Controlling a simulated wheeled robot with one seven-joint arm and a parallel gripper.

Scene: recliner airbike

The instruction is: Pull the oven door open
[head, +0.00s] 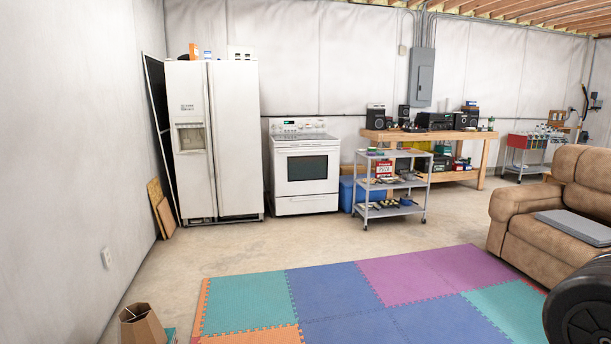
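A white oven (304,190) stands against the far wall, a little left of the middle in the head view. Its cooktop and control panel (297,124) are on top. The oven door (306,187) has a dark window and looks shut, with a white handle bar (307,149) along its upper edge. A drawer front (306,204) is below the door. The oven is well away, across the floor. My gripper is not in view.
A white fridge (236,150) stands left of the oven, and a grey wheeled cart (391,184) with a blue bin (347,194) to its right. Coloured foam mats (340,295) cover the near floor. A brown recliner (545,200) and a black weight (585,305) are at right. Bare concrete (270,240) lies before the oven.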

